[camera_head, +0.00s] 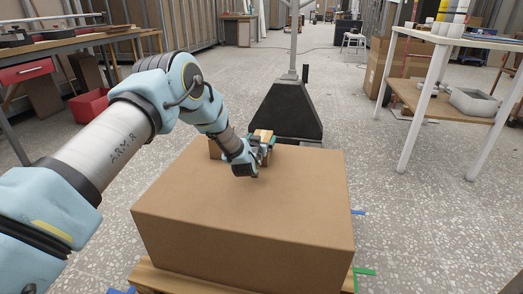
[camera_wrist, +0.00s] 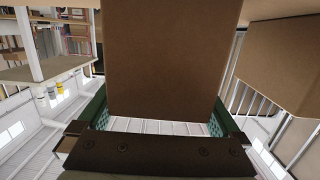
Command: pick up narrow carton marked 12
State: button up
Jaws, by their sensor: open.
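A narrow brown carton (camera_head: 263,134) with a pale strip on top stands near the far edge of the big box. In the wrist view its plain brown face (camera_wrist: 166,60) fills the space between my green fingers. No number shows on it, so I cannot read whether it is marked 12. My gripper (camera_head: 264,148) is open around this carton, one finger on each side; it also shows in the wrist view (camera_wrist: 163,114). I cannot tell whether the fingers touch it. A second brown carton (camera_head: 215,149) stands to the left, partly hidden by my arm, and shows at right in the wrist view (camera_wrist: 284,65).
The big brown box (camera_head: 250,205) under the cartons has a wide clear top. A dark stand (camera_head: 286,112) with a pole rises just behind it. A white table (camera_head: 455,38) is at right, a workbench (camera_head: 70,43) and red bin (camera_head: 90,108) at left.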

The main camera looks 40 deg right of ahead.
jog(key=shift+w+d, duration=0.1)
jog(key=shift+d, duration=0.1)
jog(key=shift+c, duration=0.4)
jog(key=c, duration=1.5)
